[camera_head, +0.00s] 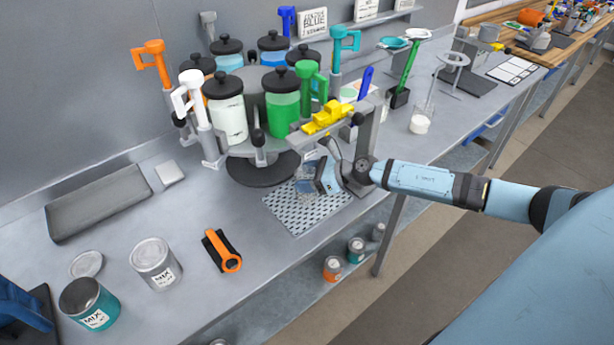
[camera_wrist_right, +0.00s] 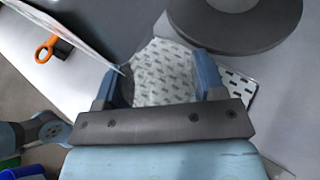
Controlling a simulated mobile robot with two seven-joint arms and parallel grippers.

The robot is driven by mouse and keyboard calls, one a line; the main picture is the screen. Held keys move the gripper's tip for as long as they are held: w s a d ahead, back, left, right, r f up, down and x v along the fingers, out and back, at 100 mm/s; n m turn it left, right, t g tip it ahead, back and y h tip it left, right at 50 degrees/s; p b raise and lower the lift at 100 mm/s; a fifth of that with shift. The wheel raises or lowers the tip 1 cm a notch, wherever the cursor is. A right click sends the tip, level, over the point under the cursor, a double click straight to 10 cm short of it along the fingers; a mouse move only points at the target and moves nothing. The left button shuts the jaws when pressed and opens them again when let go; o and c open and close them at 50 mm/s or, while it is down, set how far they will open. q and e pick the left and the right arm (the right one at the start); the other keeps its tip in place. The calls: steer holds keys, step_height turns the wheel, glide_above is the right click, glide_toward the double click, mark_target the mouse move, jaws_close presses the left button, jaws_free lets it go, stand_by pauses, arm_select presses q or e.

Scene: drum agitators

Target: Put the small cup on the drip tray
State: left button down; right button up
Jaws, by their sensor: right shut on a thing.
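The drip tray (camera_head: 290,212) is a pale perforated plate on the bench, in front of the round base of the jar carousel. Its dark-slotted edge also shows in the right wrist view (camera_wrist_right: 240,88). My right gripper (camera_head: 322,176) is low over the tray's right part. In the wrist view its two blue fingers (camera_wrist_right: 165,85) are shut on a clear small cup (camera_wrist_right: 165,70), and the tray's pattern shows through it. The cup is hard to make out in the head view. I cannot tell whether its bottom touches the tray.
The carousel (camera_head: 262,172) with several lidded jars stands close behind the tray. An orange-handled tool (camera_head: 222,250), a grey can (camera_head: 155,262) and a teal can (camera_head: 90,303) are at the left. A clear beaker with white contents (camera_head: 420,120) stands at the right.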

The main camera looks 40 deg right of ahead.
steer(key=shift+f, duration=0.2)
steer(key=o, duration=1)
steer(key=shift+c, duration=0.2)
steer(key=shift+r, duration=0.1)
steer(key=shift+r, duration=0.2)
steer(key=b+v, duration=0.3)
steer(key=v, duration=0.9)
steer(key=shift+f, duration=0.1)
